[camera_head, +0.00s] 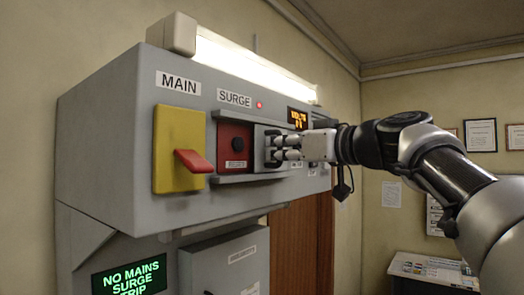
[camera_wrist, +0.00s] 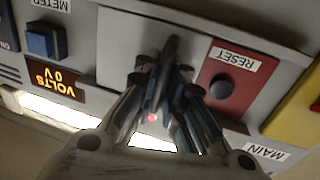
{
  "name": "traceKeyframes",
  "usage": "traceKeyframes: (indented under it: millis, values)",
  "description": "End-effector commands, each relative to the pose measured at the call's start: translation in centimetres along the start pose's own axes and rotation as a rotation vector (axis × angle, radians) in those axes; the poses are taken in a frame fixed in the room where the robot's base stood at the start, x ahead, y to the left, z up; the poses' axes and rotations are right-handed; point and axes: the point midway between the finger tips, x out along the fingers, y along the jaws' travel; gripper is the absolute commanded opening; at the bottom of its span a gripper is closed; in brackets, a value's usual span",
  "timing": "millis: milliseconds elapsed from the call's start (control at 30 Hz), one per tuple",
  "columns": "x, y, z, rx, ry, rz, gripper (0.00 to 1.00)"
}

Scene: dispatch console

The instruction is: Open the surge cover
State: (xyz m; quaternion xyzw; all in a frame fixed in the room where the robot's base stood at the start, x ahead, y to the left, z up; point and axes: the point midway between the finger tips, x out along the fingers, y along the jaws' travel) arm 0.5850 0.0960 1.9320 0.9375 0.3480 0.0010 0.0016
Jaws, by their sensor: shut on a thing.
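The surge cover (camera_head: 260,140) is a light grey sliding plate between two rails, under the SURGE label (camera_head: 234,98). It stands toward the right of its rails. To its left a red panel (camera_head: 227,154) with a dark round button (camera_head: 238,144) is exposed.
A yellow MAIN plate (camera_head: 172,135) with a red lever (camera_head: 194,161) sticking out is at the left. A display (camera_head: 298,118) reading VOLTS 0 and a blue button (camera_wrist: 40,42) lie beyond the cover. A lit lamp (camera_head: 250,66) runs along the top. A green screen (camera_head: 130,277) reads NO MAINS SURGE TRIP.

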Motion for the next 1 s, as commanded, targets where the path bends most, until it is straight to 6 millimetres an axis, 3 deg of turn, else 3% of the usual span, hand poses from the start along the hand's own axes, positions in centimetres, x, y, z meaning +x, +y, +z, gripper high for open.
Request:
traceKeyframes:
  millis: [367, 400, 533, 833, 1000]
  values:
    - [0.1, 0.7, -0.1, -0.001, 0.0, 0.0, 0.0]
    - [0.1, 0.7, -0.1, -0.001, 0.0, 0.0, 0.1]
    - [0.1, 0.7, 0.0, -0.001, 0.0, -0.001, 0.19]
    - [0.0, 0.7, 0.0, 0.0, -0.001, -0.001, 0.19]
    - [-1.6, 0.8, -0.1, 0.001, 0.0, 0.002, 0.19]
